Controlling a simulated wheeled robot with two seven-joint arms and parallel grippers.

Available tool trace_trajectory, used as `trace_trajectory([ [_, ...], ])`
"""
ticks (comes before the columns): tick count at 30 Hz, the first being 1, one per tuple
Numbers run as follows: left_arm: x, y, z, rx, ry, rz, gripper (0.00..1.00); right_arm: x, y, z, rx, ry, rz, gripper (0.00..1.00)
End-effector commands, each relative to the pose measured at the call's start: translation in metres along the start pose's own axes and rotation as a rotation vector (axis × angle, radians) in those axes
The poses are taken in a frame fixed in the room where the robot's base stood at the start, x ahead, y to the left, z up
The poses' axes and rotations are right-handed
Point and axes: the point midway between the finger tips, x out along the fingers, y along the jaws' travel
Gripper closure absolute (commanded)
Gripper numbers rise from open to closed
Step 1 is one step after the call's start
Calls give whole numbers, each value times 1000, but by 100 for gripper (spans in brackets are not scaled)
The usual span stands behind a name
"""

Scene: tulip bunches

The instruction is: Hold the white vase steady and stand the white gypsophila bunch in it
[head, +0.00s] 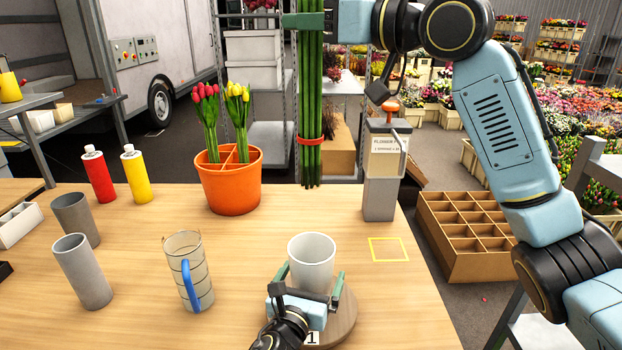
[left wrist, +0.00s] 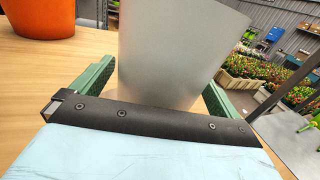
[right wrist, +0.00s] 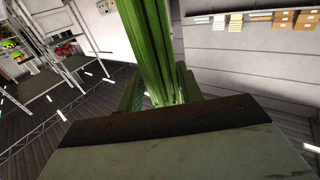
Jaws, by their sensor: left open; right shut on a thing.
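The white vase (head: 312,262) stands upright on a round wooden board (head: 343,325) near the front of the table. My left gripper (head: 311,279) is open, with one finger on each side of the vase. In the left wrist view the vase (left wrist: 175,55) rises between both green fingers; I cannot tell whether they touch it. My right gripper (head: 310,20) is shut on a bunch of green stems (head: 311,95) tied with a red band. The bunch hangs upright, its cut ends above the table beyond the vase. Its flower heads are out of view.
An orange pot (head: 230,185) with red and yellow tulips stands behind left. A grey dispenser (head: 380,185) stands behind right, near a yellow square outline (head: 388,249). A measuring jug (head: 188,272), grey cups (head: 82,272) and red and yellow bottles (head: 136,175) are left.

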Motion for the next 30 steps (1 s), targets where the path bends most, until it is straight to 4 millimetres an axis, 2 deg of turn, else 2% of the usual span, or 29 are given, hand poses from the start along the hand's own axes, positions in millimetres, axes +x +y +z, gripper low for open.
trace_trajectory([
  [6, 0, 0, 0, 0, -1, 0, 0, 0, 0, -1, 0, 2, 0, 91],
  [7, 0, 0, 0, 0, -1, 0, 3, 0, 0, -1, 0, 2, 0, 91],
  [23, 0, 0, 0, 0, 0, 0, 71, 0, 0, -1, 0, 2, 0, 91],
  [30, 0, 0, 0, 0, 0, 0, 71, 0, 0, -1, 0, 2, 0, 91],
])
